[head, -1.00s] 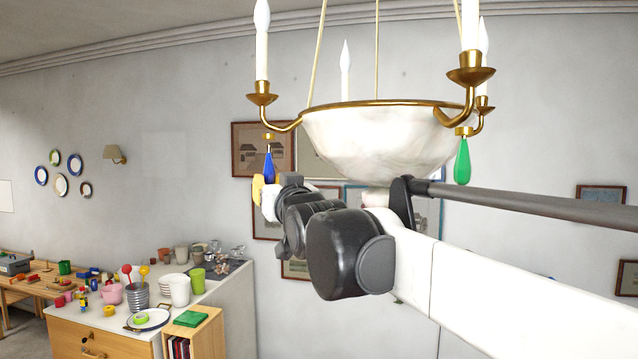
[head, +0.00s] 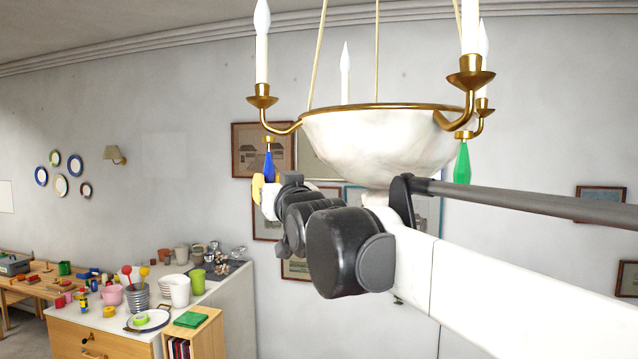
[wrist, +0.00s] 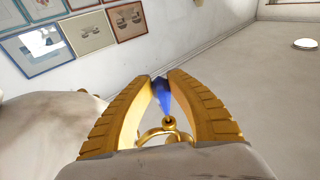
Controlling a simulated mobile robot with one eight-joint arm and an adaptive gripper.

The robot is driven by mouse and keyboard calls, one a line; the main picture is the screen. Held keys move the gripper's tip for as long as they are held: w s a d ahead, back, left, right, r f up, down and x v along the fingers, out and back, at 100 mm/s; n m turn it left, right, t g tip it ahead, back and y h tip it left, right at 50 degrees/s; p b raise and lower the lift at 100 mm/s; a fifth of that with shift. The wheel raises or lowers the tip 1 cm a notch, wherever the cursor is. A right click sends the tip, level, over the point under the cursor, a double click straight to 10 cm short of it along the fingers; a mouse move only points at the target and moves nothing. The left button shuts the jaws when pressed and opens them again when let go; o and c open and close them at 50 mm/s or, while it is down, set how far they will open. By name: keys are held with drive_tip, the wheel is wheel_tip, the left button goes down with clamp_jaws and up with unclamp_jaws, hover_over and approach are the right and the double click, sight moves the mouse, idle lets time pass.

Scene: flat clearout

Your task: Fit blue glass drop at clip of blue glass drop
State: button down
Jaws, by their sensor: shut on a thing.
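The blue glass drop (head: 269,164) is upright below the left arm of the chandelier, with its thin tip up. It also shows in the wrist view (wrist: 166,97), between the two yellow fingers. My gripper (head: 261,187) is shut on the drop from below; it also shows in the wrist view (wrist: 166,77). The brass clip (head: 268,139) hangs under the candle arm, right above the drop's tip. In the wrist view the brass clip (wrist: 158,133) appears at the tip. I cannot tell whether tip and clip touch or are joined.
The white chandelier bowl (head: 375,140) is close to the right of my gripper, above my arm. A green glass drop (head: 462,163) hangs at the right arm. Framed pictures (head: 262,150) are on the wall behind. A cluttered counter (head: 215,290) stands lower left.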

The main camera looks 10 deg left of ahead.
drive_tip(key=shift+r+p, duration=0.4)
drive_tip(key=shift+r, duration=0.35)
drive_tip(key=c, duration=1.2)
unclamp_jaws()
drive_tip(key=shift+c, duration=0.2)
